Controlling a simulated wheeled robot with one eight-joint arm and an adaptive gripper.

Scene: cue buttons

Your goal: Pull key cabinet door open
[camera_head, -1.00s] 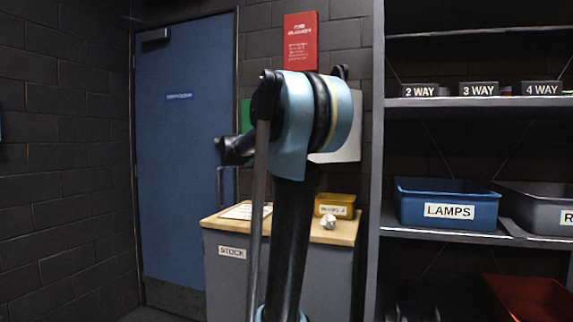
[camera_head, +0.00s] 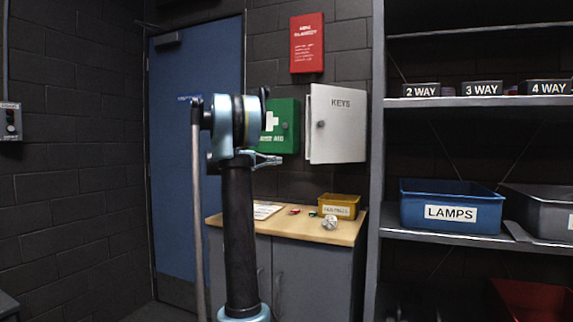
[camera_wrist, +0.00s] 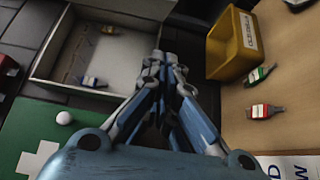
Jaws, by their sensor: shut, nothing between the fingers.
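The white key cabinet's door (camera_head: 337,128), marked KEYS, is on the back wall with a round dark knob (camera_head: 321,124) near its left edge. The door stands ajar, swung out from its left side. In the wrist view the cabinet's box (camera_wrist: 50,45) is open to sight, with a few tagged keys (camera_wrist: 95,82) inside. The pale door panel (camera_wrist: 125,8) lies at the top of that view. My gripper (camera_head: 280,160) is shut and empty, left of and below the door; its fingers (camera_wrist: 165,60) also show in the wrist view. It looks clear of the door.
A green first aid box (camera_head: 284,127) hangs left of the cabinet. Below is a wooden-topped stock cupboard (camera_head: 300,228) with a yellow bin (camera_head: 340,207), a pale crumpled piece (camera_head: 330,222) and small coloured items. A shelf upright (camera_head: 377,150) stands close on the right.

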